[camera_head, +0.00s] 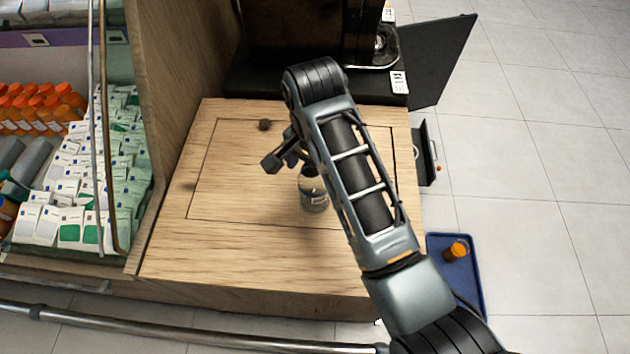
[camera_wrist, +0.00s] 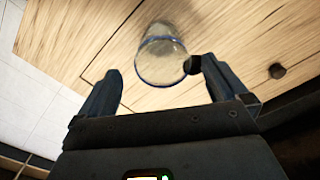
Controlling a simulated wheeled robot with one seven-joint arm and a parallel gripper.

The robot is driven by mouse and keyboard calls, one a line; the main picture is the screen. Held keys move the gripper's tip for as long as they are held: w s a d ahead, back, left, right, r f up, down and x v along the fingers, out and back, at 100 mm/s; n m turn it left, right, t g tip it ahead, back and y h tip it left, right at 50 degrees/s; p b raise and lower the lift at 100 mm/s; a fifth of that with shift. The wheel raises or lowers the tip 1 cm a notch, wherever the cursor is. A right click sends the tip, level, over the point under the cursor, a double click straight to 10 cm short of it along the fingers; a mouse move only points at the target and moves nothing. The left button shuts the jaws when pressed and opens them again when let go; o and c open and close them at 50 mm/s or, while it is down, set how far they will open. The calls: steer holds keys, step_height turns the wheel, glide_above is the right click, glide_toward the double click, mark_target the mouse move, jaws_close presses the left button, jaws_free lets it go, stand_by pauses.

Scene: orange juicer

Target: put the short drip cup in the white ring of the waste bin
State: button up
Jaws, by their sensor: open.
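A short clear cup (camera_head: 314,192) with a pale label stands on the wooden top, under my arm in the head view. In the wrist view the clear cup (camera_wrist: 160,55) shows just ahead of my open gripper (camera_wrist: 158,80), between the lines of its two fingers. The right fingertip appears close to the cup's side; I cannot tell whether it touches. In the head view my gripper (camera_head: 290,167) is above and beside the cup, and my arm hides part of both. I cannot make out a waste bin with a white ring for certain.
A dark machine (camera_head: 310,40) stands at the back of the wooden counter (camera_head: 215,250). A dark open box (camera_head: 427,155) is beside the counter's right edge. A blue tray (camera_head: 470,285) with an orange bottle (camera_head: 456,251) lies lower right. Stocked shelves (camera_head: 70,170) are at left.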

glide_above(314, 187)
steer(key=s, duration=0.3)
steer(key=f, duration=0.7)
steer(key=shift+s+d+f+p, duration=0.1)
steer(key=shift+s+p, duration=0.1)
steer(key=shift+p, duration=0.15)
steer(key=shift+c, duration=0.5)
steer(key=c, duration=1)
